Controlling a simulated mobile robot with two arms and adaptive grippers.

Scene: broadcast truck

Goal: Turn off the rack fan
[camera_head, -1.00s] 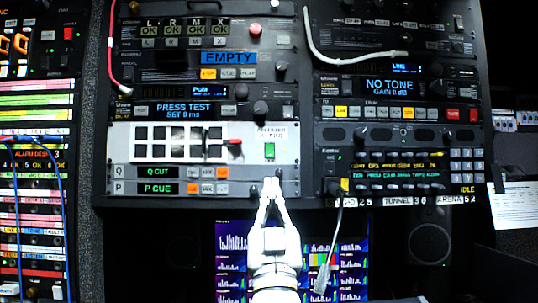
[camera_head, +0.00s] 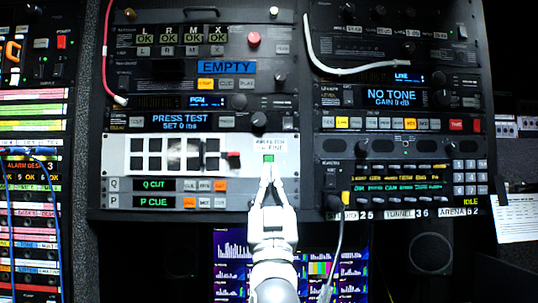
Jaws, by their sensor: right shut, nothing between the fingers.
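A small switch with a lit green face (camera_head: 269,158) sits on the right part of the white rack panel (camera_head: 240,150), under a small white label (camera_head: 270,144) whose print is too blurred to read surely. My right gripper (camera_head: 269,170) is shut and empty, pointing up. Its fingertips are at the lower edge of the green switch and cover part of it in this view. I cannot tell whether they touch it. My left gripper is not in view.
Q CUT and P CUE strips (camera_head: 155,185) with small buttons lie just below. A knob (camera_head: 259,119) is above. A dark cable (camera_head: 340,235) hangs to the right.

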